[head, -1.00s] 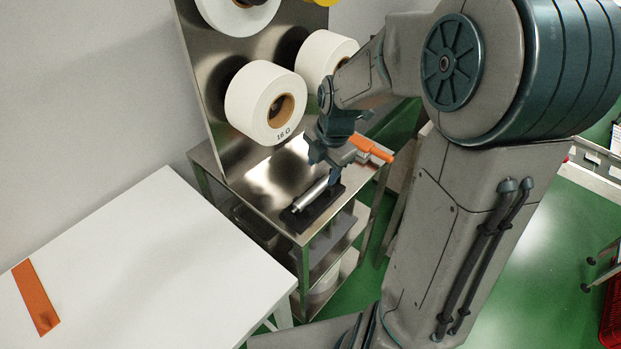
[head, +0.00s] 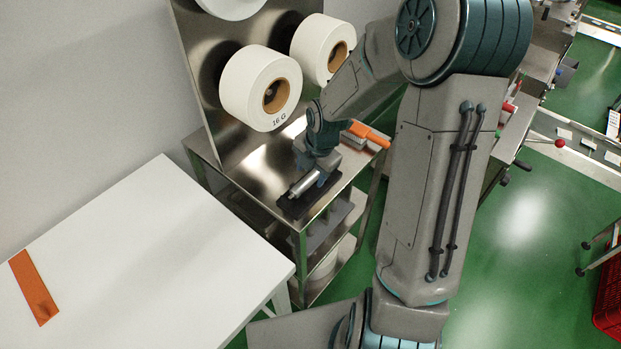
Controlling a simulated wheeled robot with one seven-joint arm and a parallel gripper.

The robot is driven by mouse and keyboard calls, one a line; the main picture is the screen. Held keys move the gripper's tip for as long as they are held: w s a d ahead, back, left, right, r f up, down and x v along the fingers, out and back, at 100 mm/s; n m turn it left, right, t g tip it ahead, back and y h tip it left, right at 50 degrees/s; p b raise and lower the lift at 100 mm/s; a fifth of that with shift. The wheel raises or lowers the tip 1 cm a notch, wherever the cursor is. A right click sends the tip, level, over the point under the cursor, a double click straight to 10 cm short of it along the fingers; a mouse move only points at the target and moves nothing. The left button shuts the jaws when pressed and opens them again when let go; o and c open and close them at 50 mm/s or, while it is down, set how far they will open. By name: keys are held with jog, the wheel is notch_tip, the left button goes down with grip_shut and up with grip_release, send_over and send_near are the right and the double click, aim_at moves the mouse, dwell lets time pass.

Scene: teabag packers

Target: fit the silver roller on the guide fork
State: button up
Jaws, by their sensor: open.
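The silver roller (head: 303,185) lies on a dark pad (head: 291,205) on top of the steel cart. My gripper (head: 318,176) points down over the right part of the roller, with its fingers low around or beside it. It is open; the fingertips are small and partly hidden, so I cannot tell whether they touch the roller. I cannot make out the guide fork in this view.
The steel cart (head: 240,172) carries an upright panel with large white reels (head: 252,92). An orange-handled brush (head: 369,135) lies behind my gripper. A white table (head: 150,255) with an orange strip (head: 34,288) stands at the left.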

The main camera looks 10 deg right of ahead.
aim_at(308, 178)
jog(key=shift+w+x, duration=0.1)
jog(key=shift+x, duration=0.95)
jog(key=shift+w+x, duration=0.15)
jog(key=shift+x, duration=0.9)
jog(key=shift+r, duration=0.1)
grip_shut()
jog(key=shift+r, duration=0.1)
